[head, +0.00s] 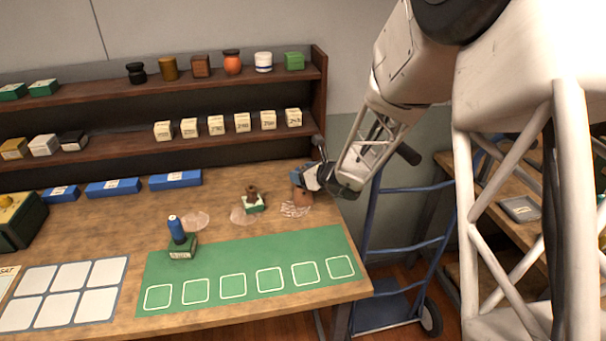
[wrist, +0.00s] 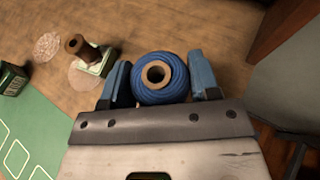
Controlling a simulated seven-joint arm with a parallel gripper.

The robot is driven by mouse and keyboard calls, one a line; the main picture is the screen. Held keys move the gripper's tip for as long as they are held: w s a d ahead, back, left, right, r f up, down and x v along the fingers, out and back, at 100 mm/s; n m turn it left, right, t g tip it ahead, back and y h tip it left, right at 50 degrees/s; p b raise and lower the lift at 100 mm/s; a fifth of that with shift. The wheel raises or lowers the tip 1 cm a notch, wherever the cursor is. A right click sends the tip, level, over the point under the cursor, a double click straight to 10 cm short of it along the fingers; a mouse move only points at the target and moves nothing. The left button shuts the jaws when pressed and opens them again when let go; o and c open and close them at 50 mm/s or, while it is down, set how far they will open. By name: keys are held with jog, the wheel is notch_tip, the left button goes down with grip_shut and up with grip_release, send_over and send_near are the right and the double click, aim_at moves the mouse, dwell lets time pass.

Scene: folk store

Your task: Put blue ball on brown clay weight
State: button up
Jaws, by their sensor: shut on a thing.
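My gripper (wrist: 160,86) is shut on the blue ball (wrist: 143,95), a ball of wound blue cord with a tan ring at its centre. In the head view, the gripper (head: 308,178) and a small blue patch of the ball (head: 296,176) are at the right end of the table. A reddish-brown piece, likely the brown clay weight (head: 302,197), shows directly below them. I cannot tell whether the ball touches it. In the wrist view, the ball and gripper hide whatever is beneath.
A brown spool (head: 252,190) sits on a green-and-white box (head: 253,206) to the left. A blue spool (head: 176,228) stands on a green box (head: 181,249). A green mat (head: 250,256) lies in front. Shelves (head: 110,147) with jars and boxes stand behind. A blue hand truck (head: 385,232) is right.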

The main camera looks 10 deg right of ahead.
jog(key=shift+f, duration=0.3)
jog(key=o, duration=0.9)
jog(key=shift+r, duration=0.1)
jog(key=shift+r, duration=0.1)
jog(key=v, duration=0.7)
jog(key=shift+s, duration=0.2)
jog(key=shift+r, duration=0.15)
